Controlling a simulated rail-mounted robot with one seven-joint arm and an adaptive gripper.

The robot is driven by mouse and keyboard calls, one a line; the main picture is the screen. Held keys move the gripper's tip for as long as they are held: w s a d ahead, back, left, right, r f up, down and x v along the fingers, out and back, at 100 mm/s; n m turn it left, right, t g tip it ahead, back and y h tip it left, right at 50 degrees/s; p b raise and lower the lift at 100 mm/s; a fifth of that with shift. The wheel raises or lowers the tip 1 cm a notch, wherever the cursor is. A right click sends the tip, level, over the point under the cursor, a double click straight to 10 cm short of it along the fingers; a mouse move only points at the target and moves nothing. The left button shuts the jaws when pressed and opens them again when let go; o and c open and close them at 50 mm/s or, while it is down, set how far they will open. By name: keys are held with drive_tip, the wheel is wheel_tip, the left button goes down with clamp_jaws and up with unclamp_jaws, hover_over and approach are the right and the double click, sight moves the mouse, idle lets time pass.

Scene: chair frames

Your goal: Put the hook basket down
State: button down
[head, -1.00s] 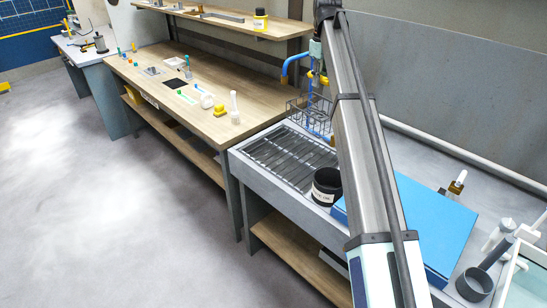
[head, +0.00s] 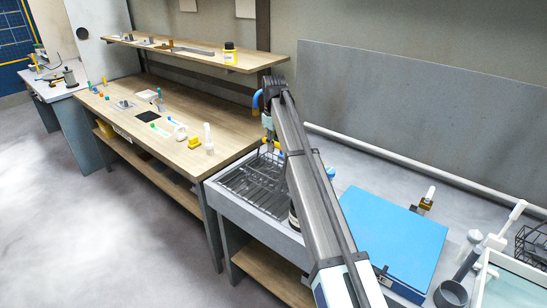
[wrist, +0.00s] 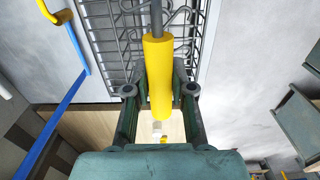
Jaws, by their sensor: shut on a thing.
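The hook basket (head: 264,161) is a dark wire basket, seen at the far end of the slatted drain rack (head: 243,192) in the head view, partly hidden by my arm. In the wrist view its wire mesh (wrist: 105,45) fills the top middle, with a yellow handle (wrist: 158,65) on a grey rod in front. My gripper (wrist: 159,93) has its two fingers on either side of the yellow handle and is shut on it. In the head view my gripper is mostly hidden behind the arm. I cannot tell whether the basket touches the rack.
A blue hose (wrist: 72,48) with a yellow end is left of the basket in the wrist view. A blue box (head: 392,240) lies right of my arm. Another wire basket (head: 532,247) is at the right edge. The wooden bench (head: 165,120) holds small items.

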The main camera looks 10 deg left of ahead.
sight(274, 166)
drive_tip(key=shift+f+p, duration=0.75)
drive_tip(key=shift+f, duration=2.8)
drive_tip(key=c, duration=1)
unclamp_jaws()
wheel_tip(274, 166, up, 12)
drive_tip(key=b, duration=0.3)
